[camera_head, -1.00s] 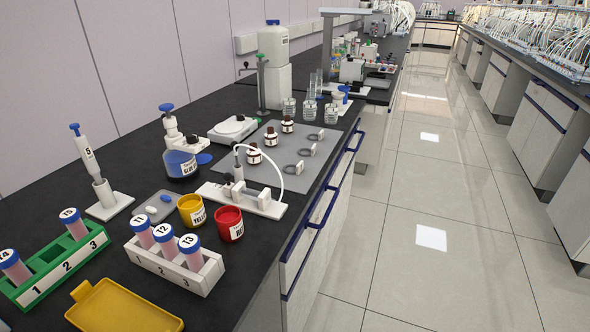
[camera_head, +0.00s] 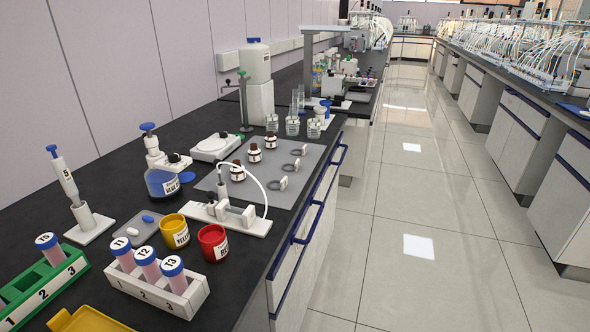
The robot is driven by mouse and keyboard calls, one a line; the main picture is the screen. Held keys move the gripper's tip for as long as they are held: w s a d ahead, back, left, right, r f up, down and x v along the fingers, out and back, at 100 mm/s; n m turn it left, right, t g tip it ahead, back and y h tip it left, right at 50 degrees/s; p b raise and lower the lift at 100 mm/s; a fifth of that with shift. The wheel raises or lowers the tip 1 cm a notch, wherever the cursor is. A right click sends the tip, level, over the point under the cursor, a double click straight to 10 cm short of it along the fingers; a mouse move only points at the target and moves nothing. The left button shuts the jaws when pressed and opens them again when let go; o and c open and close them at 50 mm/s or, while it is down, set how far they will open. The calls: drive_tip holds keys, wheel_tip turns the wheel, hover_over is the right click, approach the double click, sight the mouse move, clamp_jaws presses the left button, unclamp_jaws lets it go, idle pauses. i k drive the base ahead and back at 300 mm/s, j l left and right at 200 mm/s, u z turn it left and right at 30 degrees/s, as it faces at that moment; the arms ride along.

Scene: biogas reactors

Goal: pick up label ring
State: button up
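Three label rings lie on a grey mat (camera_head: 316,160) on the black bench. Each looks like a thin dark loop with a small white tag standing at its right end. The near ring (camera_head: 263,187) is closest to me, the middle ring (camera_head: 280,170) lies behind it, and the far ring (camera_head: 291,152) is farthest back. Three brown bottles with white labels stand in a row left of the rings; the nearest bottle (camera_head: 238,173) is beside the near ring. My gripper is not in view.
A white stand with a curved tube (camera_head: 245,222) stands in front of the mat. Red (camera_head: 213,245) and yellow (camera_head: 175,233) cups and a white tube rack (camera_head: 160,294) are nearer. Glass beakers (camera_head: 292,126) stand behind the mat. The aisle floor (camera_head: 400,230) on the right is clear.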

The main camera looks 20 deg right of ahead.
sight(304, 150)
drive_tip(key=i+l+u, duration=0.25)
drive_tip(key=i+l, duration=0.2)
drive_tip(key=i+l+u, duration=0.15)
drive_tip(key=l, duration=0.25)
drive_tip(key=i+l+u, duration=0.1)
drive_tip(key=i+l, duration=0.15)
drive_tip(key=i+l+u, duration=0.15)
drive_tip(key=l, duration=0.3)
drive_tip(key=i+l+u, duration=0.25)
drive_tip(key=l, duration=0.5)
drive_tip(key=i, duration=0.1)
